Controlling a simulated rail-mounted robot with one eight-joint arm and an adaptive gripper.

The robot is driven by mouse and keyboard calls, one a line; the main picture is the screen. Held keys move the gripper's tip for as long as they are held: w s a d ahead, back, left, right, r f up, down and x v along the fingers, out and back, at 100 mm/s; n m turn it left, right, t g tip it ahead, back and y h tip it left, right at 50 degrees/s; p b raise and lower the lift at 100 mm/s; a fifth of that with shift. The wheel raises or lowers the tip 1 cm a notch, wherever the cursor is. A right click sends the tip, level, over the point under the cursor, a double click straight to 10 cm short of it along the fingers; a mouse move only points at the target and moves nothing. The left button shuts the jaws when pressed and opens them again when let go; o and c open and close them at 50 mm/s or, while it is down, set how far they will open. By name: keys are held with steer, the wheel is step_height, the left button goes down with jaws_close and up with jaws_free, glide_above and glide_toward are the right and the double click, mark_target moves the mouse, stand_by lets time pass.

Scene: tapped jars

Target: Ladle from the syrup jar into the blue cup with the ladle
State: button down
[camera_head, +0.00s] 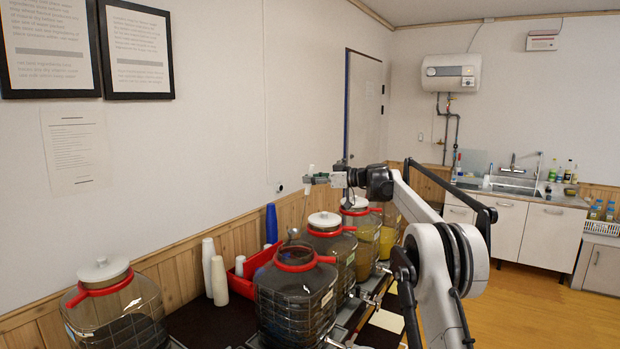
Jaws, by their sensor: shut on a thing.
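My gripper (312,180) is raised over the row of jars and shut on the ladle, whose pale handle (311,170) stands up between the fingers. A thin grey part of the ladle (294,233) seems to show below, above the mouth of the front jar. That jar (297,301) is dark, with a red collar and no lid on it. No label readable here tells which jar holds syrup. A tall blue cup or stack of blue cups (271,224) stands behind, near the wall. I cannot see whether the ladle holds liquid.
A lidded jar (118,308) stands at left. More lidded jars (331,238) line up behind the open one. White cup stacks (219,281) stand by a red tray (239,283). Dark counter (210,325) is bare in front of them. The wall bounds the left side.

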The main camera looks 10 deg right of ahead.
step_height(320, 180, down, 21)
steer(key=b, duration=1.1)
steer(key=shift+r+b, duration=0.15)
steer(key=shift+b, duration=0.25)
stand_by(0.4)
stand_by(0.4)
stand_by(0.8)
steer(key=shift+r+p, duration=5.7)
steer(key=shift+r, duration=5.05)
